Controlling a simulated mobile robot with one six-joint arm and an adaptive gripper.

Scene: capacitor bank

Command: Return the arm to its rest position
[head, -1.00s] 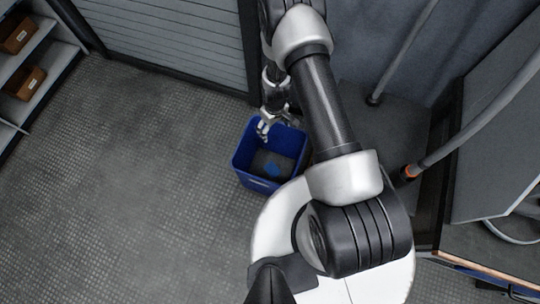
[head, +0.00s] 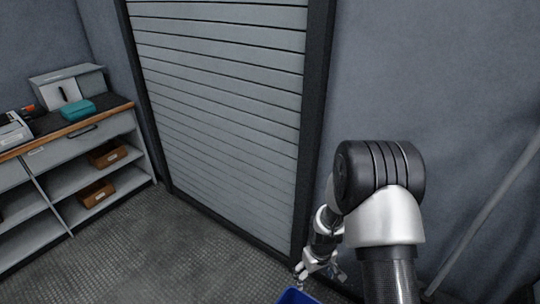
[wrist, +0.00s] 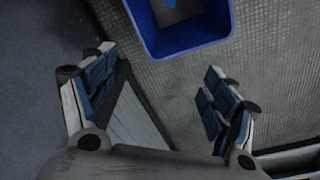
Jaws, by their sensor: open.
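My gripper (head: 320,271) is at the lower middle of the head view, low near the right edge of the shutter. It also shows in the wrist view (wrist: 160,82), where its two fingers are spread apart with nothing between them. A blue bin (head: 297,297) is just below it, mostly cut off by the bottom edge of the head view. My arm rises on the right of the head view.
A grey roller shutter (head: 220,110) in a dark frame stands behind the gripper. A plain wall (head: 445,80) is close behind the arm, with a slanting pole (head: 485,215) at right. A shelved workbench (head: 75,160) stands at left. The floor (head: 170,255) between is clear.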

